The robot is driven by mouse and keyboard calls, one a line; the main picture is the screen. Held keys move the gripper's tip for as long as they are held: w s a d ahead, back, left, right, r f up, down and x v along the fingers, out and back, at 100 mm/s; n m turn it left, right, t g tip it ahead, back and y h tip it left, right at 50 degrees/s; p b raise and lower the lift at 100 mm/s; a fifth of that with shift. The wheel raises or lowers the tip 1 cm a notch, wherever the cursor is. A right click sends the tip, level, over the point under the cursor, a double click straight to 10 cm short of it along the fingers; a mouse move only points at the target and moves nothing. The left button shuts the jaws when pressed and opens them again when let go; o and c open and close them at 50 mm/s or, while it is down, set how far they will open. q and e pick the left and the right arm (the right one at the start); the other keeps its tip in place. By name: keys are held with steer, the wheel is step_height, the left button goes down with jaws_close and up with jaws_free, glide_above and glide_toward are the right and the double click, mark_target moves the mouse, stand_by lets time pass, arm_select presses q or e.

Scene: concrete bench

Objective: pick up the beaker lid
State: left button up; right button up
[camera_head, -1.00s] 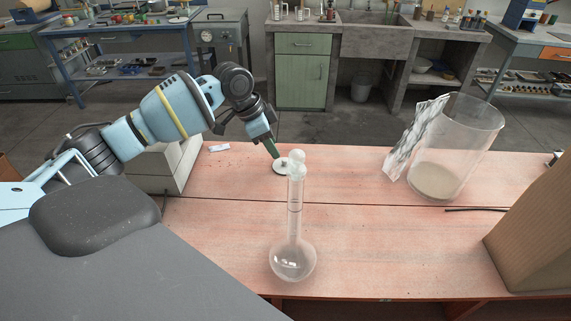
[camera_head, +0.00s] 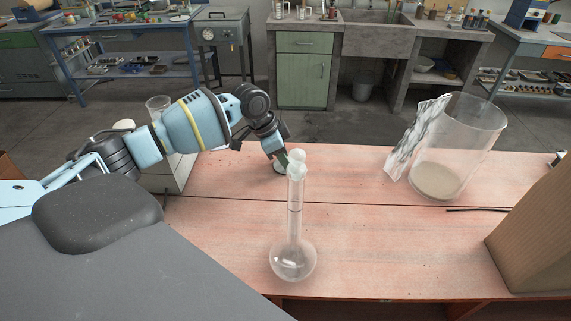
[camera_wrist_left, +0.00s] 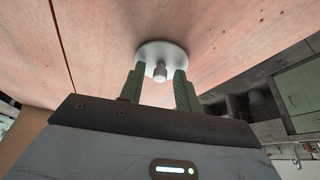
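The beaker lid, a pale round disc with a small knob, lies on the reddish bench (camera_head: 370,230). In the left wrist view the lid (camera_wrist_left: 160,50) shows its knob (camera_wrist_left: 160,72) between my two green fingertips, with a gap on each side. My left gripper (camera_wrist_left: 157,78) is open, pointing down over the lid. In the head view the left gripper (camera_head: 281,162) hides much of the lid (camera_head: 278,169), and the flask's stopper stands close in front. My right gripper is not in view.
A round-bottomed glass flask (camera_head: 293,258) stands upright just in front of the lid. A large glass beaker (camera_head: 458,145) with a crumpled sheet (camera_head: 415,135) stands at the right. A cardboard box (camera_head: 535,225) fills the right edge.

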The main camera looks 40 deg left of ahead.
arm_select(q)
jaws_close()
step_height(320, 180, up, 10)
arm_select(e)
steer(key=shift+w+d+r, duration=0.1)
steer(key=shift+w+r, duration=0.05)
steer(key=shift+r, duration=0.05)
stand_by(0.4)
arm_select(q)
steer(key=shift+r, duration=0.1)
